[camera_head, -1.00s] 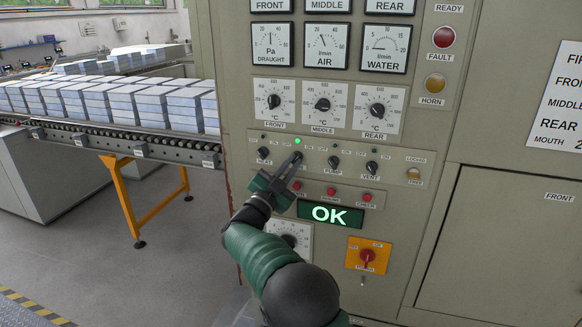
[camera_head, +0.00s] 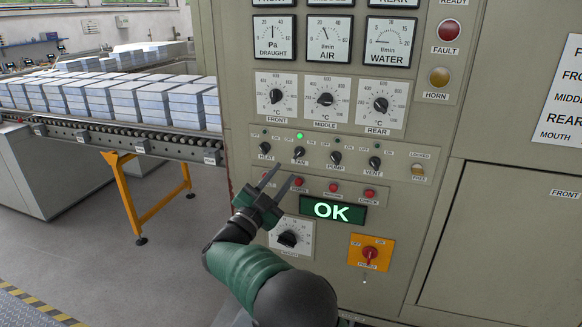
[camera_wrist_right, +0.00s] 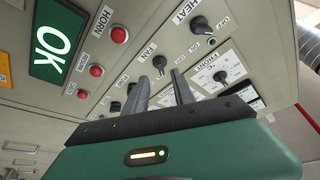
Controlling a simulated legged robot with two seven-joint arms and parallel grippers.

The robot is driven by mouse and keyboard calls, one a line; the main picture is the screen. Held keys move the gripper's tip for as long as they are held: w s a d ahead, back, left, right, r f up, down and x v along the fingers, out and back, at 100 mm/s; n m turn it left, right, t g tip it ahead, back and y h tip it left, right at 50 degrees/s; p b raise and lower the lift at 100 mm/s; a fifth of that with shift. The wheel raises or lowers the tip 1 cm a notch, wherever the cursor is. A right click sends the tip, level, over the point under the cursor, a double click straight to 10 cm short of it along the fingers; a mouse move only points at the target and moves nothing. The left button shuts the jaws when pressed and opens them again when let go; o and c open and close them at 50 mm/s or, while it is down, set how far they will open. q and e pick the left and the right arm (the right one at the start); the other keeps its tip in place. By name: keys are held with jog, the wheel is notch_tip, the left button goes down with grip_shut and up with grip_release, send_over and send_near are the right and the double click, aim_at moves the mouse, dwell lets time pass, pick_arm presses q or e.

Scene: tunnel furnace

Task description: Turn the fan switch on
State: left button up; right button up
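The fan switch (camera_head: 299,153) is a small black knob in the row of knobs on the beige panel, between the HEAT and PUMP knobs. A green lamp (camera_head: 300,136) above it is lit. The knob's exact pointing direction is too small to tell. The fan switch (camera_wrist_right: 159,63) also shows in the right wrist view, just beyond the fingers. My right gripper (camera_head: 279,178) is below and left of the knob, apart from it, with its two fingers spread and nothing between them. The right gripper (camera_wrist_right: 161,82) also looks open and empty in the wrist view. My left gripper is out of view.
The HEAT knob (camera_head: 265,148), PUMP knob (camera_head: 335,158) and VENT knob (camera_head: 374,163) are close by. Red buttons (camera_head: 333,187) and a green OK display (camera_head: 332,210) lie below. A roller conveyor (camera_head: 150,145) with stacked blocks stands at left.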

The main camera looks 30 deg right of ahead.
jog(key=v, duration=1)
jog(key=shift+b, duration=0.45)
